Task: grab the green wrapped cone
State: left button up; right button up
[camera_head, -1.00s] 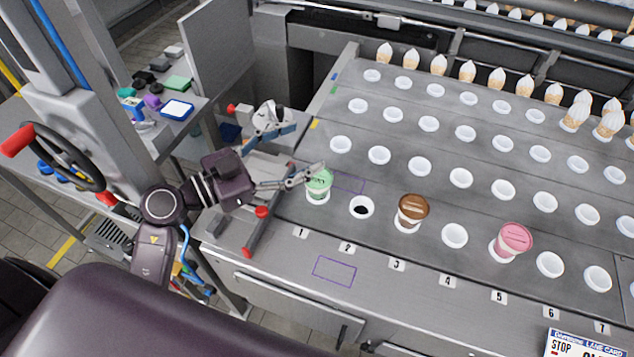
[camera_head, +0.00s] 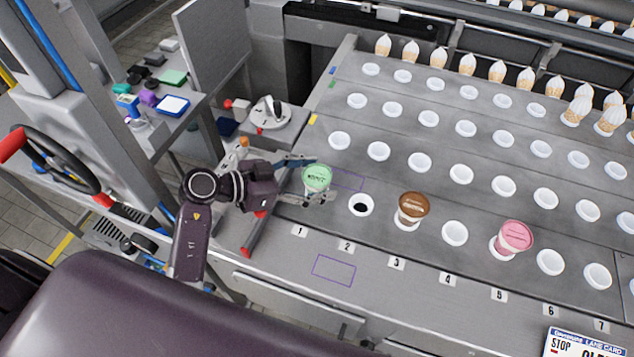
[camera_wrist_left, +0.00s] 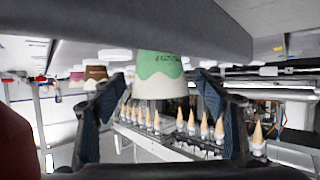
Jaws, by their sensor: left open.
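The green wrapped cone (camera_head: 317,179) stands in the holder of lane 1, at the left end of the front row. My left gripper (camera_head: 318,182) is open, with one finger behind the cone and one in front of it. In the left wrist view the green cone (camera_wrist_left: 160,74) shows between the two open fingers (camera_wrist_left: 163,105), upside down in that picture. I cannot tell whether either finger touches it. My right gripper is not in view.
A brown-topped cone (camera_head: 412,208) stands in lane 3 and a pink-topped cone (camera_head: 513,238) in lane 5. An empty holder (camera_head: 361,204) with a dark hole is right of the green cone. Several white holders fill the rows behind. A handwheel (camera_head: 50,165) is at left.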

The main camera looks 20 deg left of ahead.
pick_arm(q)
jog(key=shift+w+d+f, duration=0.1)
jog(key=shift+w+d, duration=0.05)
jog(key=c, duration=0.9)
